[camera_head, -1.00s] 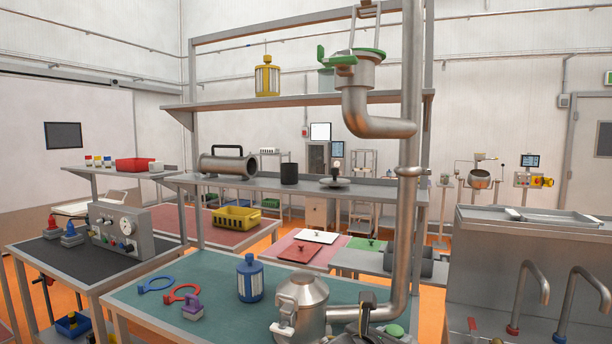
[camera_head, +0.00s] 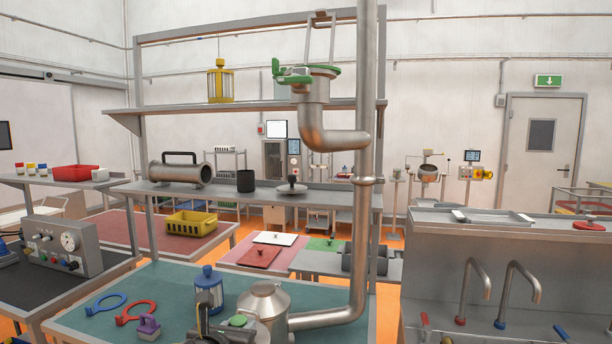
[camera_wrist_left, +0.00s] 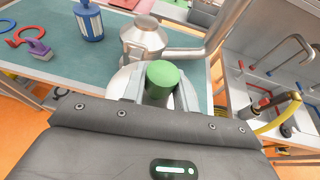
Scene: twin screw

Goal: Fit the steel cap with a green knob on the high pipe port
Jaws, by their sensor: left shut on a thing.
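My left gripper (camera_head: 228,326) is shut on the green knob (camera_head: 238,320) of the steel cap, low in the head view. In the left wrist view the green knob (camera_wrist_left: 162,78) stands between the fingers, and part of the pale steel cap (camera_wrist_left: 122,82) shows below it. The high pipe port (camera_head: 318,86) is at the top of a bent steel pipe, with a green clamp (camera_head: 292,75) at its left side. The gripper and cap are well below and left of this port. My right gripper is not in view.
A low pipe port (camera_head: 264,298) with a conical steel top stands just beyond the gripper. The upright pipe (camera_head: 364,180) rises at its right. A blue canister (camera_head: 208,287), a purple-handled tool (camera_head: 148,325) and two rings lie on the green table (camera_head: 180,277). Shelves (camera_head: 260,103) stand behind.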

